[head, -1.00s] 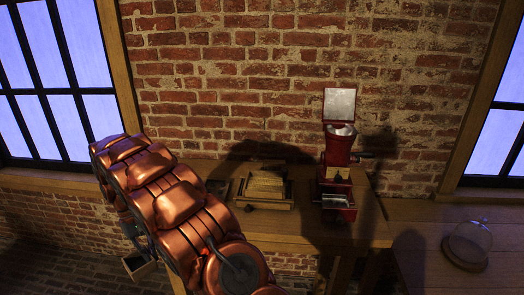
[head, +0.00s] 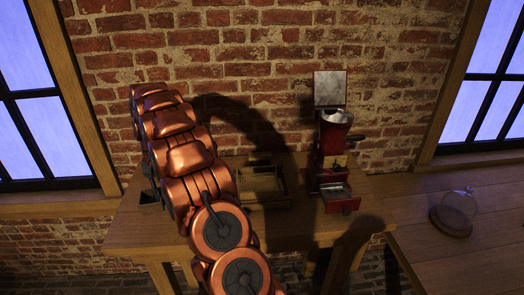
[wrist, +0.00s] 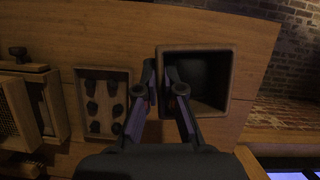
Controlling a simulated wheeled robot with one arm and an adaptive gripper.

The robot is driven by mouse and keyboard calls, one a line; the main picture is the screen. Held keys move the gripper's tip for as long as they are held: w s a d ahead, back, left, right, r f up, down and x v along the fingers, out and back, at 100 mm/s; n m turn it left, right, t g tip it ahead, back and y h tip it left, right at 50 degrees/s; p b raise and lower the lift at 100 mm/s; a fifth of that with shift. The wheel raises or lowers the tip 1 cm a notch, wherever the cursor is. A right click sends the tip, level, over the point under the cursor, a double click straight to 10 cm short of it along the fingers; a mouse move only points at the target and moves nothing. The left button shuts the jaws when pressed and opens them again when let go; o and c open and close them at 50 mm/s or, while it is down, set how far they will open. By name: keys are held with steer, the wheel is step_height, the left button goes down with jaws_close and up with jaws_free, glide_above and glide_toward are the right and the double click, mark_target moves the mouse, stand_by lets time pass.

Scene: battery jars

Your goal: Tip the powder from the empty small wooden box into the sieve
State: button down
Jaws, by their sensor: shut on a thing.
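The small wooden box (wrist: 233,82) is in the wrist view, open side facing the camera, with a dark interior; I see no powder in it. It also shows in the head view (head: 150,198), left of my arm at the table's left end. My gripper (wrist: 165,92) is shut on the box's left wall, one finger on each side. I cannot tell whether the box touches the table. The sieve, a wooden frame with a mesh-like panel (wrist: 14,112), is at the left of the wrist view. In the head view it appears behind my arm (head: 262,184), partly hidden.
A tray (wrist: 104,72) with several dark lumps lies between the box and the sieve. A red grinder (head: 333,150) with a drawer stands right of the sieve. A glass dome (head: 457,212) sits on the right-hand table. Brick wall is behind.

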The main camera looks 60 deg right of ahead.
steer(key=s+d+r+m+g+h+b, duration=0.1)
steer(key=s+d+r+m+h+b, duration=0.1)
steer(key=s+d+m+h+b, duration=0.5)
steer(key=s+d+r+m+g+h+b, duration=0.1)
steer(key=s+d+r+m+h+b, duration=0.2)
steer(key=d, duration=1.7)
steer(key=s+m+h+b, duration=0.3)
steer(key=s+h+b, duration=0.3)
steer(key=s+b, duration=0.4)
steer(key=shift+s+r+m+g+b, duration=0.15)
steer(key=shift+r+m+g+b, duration=0.2)
steer(key=shift+b, duration=0.65)
steer(key=shift+a+f+h+b, duration=0.15)
steer(key=shift+h+b, duration=0.25)
steer(key=shift+b, duration=0.5)
steer(key=shift+b, duration=0.35)
